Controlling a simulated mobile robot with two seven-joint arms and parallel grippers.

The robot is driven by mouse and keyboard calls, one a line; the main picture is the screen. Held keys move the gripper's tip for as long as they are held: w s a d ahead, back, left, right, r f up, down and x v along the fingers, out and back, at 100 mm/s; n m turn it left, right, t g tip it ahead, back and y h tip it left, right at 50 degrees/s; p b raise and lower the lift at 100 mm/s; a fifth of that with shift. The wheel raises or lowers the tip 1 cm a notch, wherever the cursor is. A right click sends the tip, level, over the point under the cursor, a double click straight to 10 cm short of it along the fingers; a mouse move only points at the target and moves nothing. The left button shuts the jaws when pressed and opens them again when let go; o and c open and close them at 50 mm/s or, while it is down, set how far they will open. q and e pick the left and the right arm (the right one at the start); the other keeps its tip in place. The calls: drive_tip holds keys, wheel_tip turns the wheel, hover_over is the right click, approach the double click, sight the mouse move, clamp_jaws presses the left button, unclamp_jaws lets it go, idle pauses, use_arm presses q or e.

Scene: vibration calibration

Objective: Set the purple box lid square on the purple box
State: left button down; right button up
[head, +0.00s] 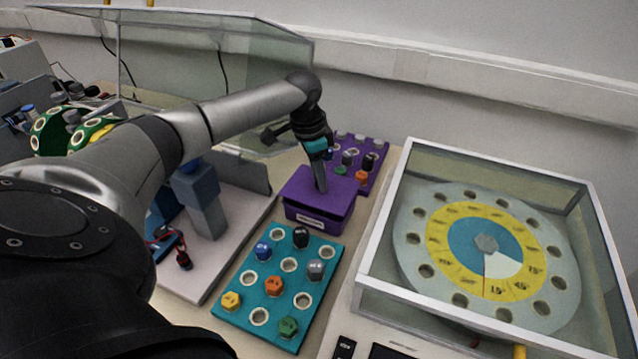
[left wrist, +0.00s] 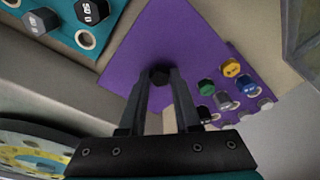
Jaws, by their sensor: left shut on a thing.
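The purple box (head: 312,221) stands behind the teal tray, its pale label facing front. My left gripper (head: 320,188) comes down from above onto the middle of the lid. In the left wrist view the fingertips (left wrist: 158,82) are shut on the dark knob at the centre of the lid (left wrist: 170,35). The lid hides the box there. My right gripper is not in view.
A teal tray (head: 247,285) with several coloured plugs lies in front of the box. A purple tray of plugs (head: 374,168) is close behind it. A clear-walled case with a round dial (head: 485,245) stands to the right. A clear hood (head: 215,60) is at back left.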

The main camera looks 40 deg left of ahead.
sight(311, 190)
use_arm(q)
drive_tip(key=shift+f, duration=0.9)
drive_tip(key=shift+f, duration=0.3)
drive_tip(key=c, duration=0.6)
unclamp_jaws()
drive_tip(key=shift+r, duration=0.2)
drive_tip(key=r, duration=0.4)
drive_tip(key=s+r+p, duration=0.1)
drive_tip(key=r, duration=0.3)
drive_tip(key=a+r+p, duration=0.1)
drive_tip(key=r, duration=0.3)
drive_tip(key=shift+s+r, duration=0.1)
drive_tip(key=shift+s, duration=0.2)
